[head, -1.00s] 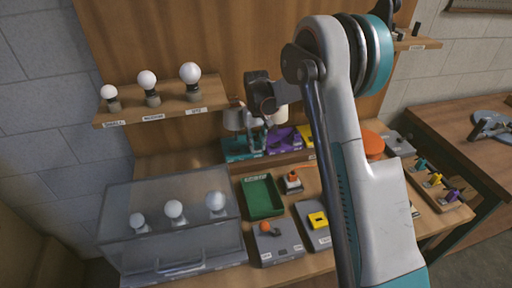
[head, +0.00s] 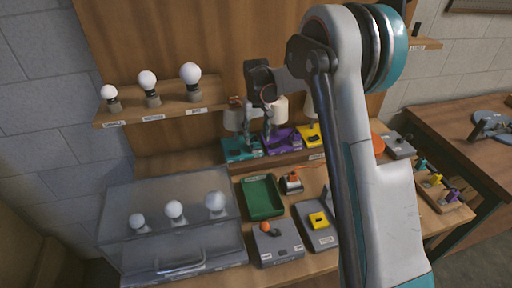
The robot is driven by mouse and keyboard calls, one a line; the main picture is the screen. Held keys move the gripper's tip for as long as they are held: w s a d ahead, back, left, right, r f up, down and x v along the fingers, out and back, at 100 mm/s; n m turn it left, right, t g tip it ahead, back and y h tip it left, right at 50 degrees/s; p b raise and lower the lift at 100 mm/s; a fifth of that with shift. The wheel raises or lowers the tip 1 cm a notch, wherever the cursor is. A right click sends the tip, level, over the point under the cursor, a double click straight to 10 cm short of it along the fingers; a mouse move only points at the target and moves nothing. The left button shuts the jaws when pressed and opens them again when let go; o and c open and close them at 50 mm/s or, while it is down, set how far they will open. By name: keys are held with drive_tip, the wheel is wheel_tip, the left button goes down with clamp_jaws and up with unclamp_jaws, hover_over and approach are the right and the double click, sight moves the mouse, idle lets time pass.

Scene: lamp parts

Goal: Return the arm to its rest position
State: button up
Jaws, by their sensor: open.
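My arm rises through the middle right of the head view. It bends over at the top, so the wrist comes down left of the upper link. My gripper (head: 266,122) hangs below the dark wrist, in front of the row of lamps. It is open, and I see nothing held in it. It is small here and overlaps the lamps behind it, so its fingertips are hard to make out.
Lamps stand on teal (head: 242,149), purple (head: 281,141) and yellow (head: 309,135) bases behind my gripper. A shelf (head: 165,111) holds three bulbs. A clear case (head: 180,245) with bulbs, a green tray (head: 263,196) and grey boxes (head: 278,243) fill the bench.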

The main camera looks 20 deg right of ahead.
drive_tip(key=s+r+t, duration=0.1)
drive_tip(key=s+r, duration=0.4)
drive_tip(key=r, duration=0.3)
drive_tip(key=s+r+t, duration=0.1)
drive_tip(key=s+r, duration=0.3)
drive_tip(key=r, duration=0.5)
drive_tip(key=s+f+t, duration=0.2)
drive_tip(key=s+t, duration=0.3)
drive_tip(key=s, duration=2.2)
drive_tip(key=shift+s, duration=0.4)
